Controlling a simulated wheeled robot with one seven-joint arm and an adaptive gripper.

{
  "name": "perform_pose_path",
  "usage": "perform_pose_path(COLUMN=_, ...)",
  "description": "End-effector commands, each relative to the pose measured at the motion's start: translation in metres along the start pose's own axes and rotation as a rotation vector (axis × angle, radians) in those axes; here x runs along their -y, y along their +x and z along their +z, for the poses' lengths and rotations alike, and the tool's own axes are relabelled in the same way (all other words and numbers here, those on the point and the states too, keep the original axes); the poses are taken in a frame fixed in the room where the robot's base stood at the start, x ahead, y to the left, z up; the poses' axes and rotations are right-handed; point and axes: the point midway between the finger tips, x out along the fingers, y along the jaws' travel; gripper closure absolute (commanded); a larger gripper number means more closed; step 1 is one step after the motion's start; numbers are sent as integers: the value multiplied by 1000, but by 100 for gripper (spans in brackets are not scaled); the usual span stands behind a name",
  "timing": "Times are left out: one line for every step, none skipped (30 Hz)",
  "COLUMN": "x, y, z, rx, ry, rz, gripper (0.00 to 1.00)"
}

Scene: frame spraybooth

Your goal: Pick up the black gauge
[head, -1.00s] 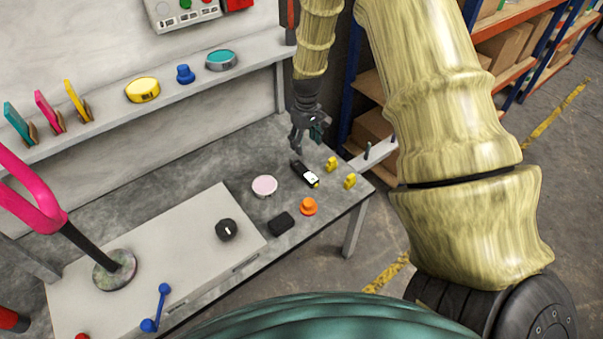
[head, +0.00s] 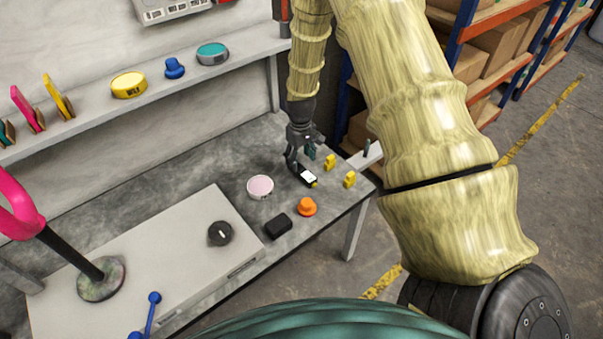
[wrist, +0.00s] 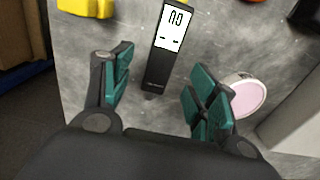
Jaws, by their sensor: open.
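The black gauge is a slim dark bar with a white display. In the wrist view the black gauge (wrist: 160,68) lies on the grey table, its near end between and just ahead of my two teal-padded fingers. In the head view the gauge (head: 308,177) lies near the table's right end, its far part hidden by my gripper (head: 303,160). In the wrist view my gripper (wrist: 158,95) is open, one finger on each side of the gauge's line, with nothing held.
A pink-topped round tin (head: 260,187) is close to the right finger in the wrist view (wrist: 247,97). Yellow pieces (head: 349,180), an orange knob (head: 307,207) and a black block (head: 278,226) are nearby. A shelf (head: 150,95) runs along the wall behind.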

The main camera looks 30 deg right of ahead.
Motion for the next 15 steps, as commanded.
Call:
perform_pose_path(x=0, y=3, z=0, rx=0, ry=0, rz=0, gripper=41)
perform_pose_path(x=0, y=4, z=0, rx=0, ry=-1, rz=0, gripper=41)
perform_pose_path(x=1, y=5, z=0, rx=0, ry=-1, rz=0, gripper=41)
perform_pose_path(x=1, y=6, z=0, rx=0, ry=-1, rz=0, gripper=41)
perform_pose_path(x=1, y=7, z=0, rx=0, ry=-1, rz=0, gripper=41)
perform_pose_path(x=1, y=9, z=0, rx=1, ry=-1, rz=0, gripper=41)
perform_pose_path(x=1, y=12, z=0, rx=2, ry=-1, rz=0, gripper=41)
perform_pose_path(x=1, y=15, z=1, rx=2, ry=-1, rz=-1, gripper=41)
perform_pose_path(x=2, y=20, z=2, rx=3, ry=-1, rz=-1, gripper=41)
perform_pose_path(x=2, y=24, z=2, rx=3, ry=-1, rz=-1, gripper=41)
perform_pose_path(x=2, y=28, z=2, rx=2, ry=-2, rz=-1, gripper=41)
perform_pose_path(x=2, y=33, z=2, rx=2, ry=-1, rz=-1, gripper=41)
perform_pose_path(x=2, y=36, z=3, rx=2, ry=-1, rz=-1, gripper=41)
perform_pose_path(x=2, y=40, z=2, rx=2, ry=-2, rz=-1, gripper=41)
perform_pose_path(x=2, y=44, z=2, rx=1, ry=-2, rz=-1, gripper=41)
